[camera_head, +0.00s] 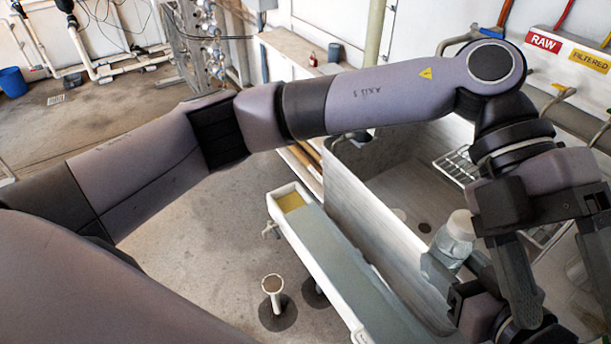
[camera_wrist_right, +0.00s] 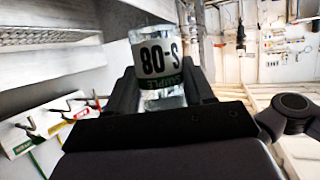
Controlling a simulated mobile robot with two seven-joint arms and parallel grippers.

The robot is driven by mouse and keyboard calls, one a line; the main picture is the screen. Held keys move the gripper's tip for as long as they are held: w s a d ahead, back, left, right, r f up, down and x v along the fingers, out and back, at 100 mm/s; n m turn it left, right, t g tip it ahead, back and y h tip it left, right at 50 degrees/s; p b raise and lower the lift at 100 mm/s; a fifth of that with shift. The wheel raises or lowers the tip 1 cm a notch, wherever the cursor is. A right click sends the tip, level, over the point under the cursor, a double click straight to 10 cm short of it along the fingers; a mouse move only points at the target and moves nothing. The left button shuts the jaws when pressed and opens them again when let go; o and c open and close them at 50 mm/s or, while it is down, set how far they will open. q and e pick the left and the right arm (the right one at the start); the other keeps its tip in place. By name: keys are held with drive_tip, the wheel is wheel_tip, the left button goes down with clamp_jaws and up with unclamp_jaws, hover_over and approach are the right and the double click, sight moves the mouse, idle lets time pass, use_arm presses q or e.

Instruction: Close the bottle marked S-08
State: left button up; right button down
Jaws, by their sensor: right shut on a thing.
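The clear bottle (camera_head: 450,252) is at the right of the head view, held above the sink's near side. The right wrist view shows its label, S-08, upside down (camera_wrist_right: 157,58). My right gripper (camera_head: 452,282) is shut on the bottle, with a finger on either side. My left gripper (camera_head: 562,298) is just right of the bottle, its fingers pointing down and spread apart. I see nothing between them.
The deep grey sink (camera_head: 385,225) lies below and behind the bottle, with a wire rack (camera_head: 455,165) at its far side. A long narrow trough (camera_head: 335,262) runs along its left. RAW (camera_head: 543,42) and FILTERED (camera_head: 590,60) signs mark the taps behind.

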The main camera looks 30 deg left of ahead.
use_arm(q)
drive_tip(key=w+a+r+n+h, duration=0.1)
drive_tip(key=a+r+n+h, duration=0.4)
drive_tip(key=n+h, duration=0.9)
drive_tip(key=w+a+f+n+t+y, duration=0.3)
drive_tip(key=w+a+f+n+t, duration=0.3)
drive_tip(key=n+t, duration=0.65)
drive_tip(key=w+a+f+n+t+y, duration=0.3)
drive_tip(key=w+f+n+t, duration=0.35)
drive_tip(key=n+t, duration=0.6)
drive_tip(key=s+a+f+n+t+y, duration=0.1)
drive_tip(key=a+f+y, duration=0.3)
drive_tip(key=f, duration=0.4)
drive_tip(key=a+f+n+y, duration=0.1)
drive_tip(key=a+f+y, duration=0.35)
drive_tip(key=f, duration=0.45)
drive_tip(key=s+a+f+g+y, duration=0.2)
drive_tip(key=s+a+f+g, duration=0.1)
drive_tip(key=s+f, duration=0.3)
drive_tip(key=s+a+f+g+y, duration=0.3)
drive_tip(key=s+a+f, duration=0.2)
drive_tip(key=f, duration=0.4)
drive_tip(key=shift+s+n, duration=0.4)
drive_tip(key=shift+s, duration=0.3)
use_arm(e)
drive_tip(key=shift+r, duration=0.1)
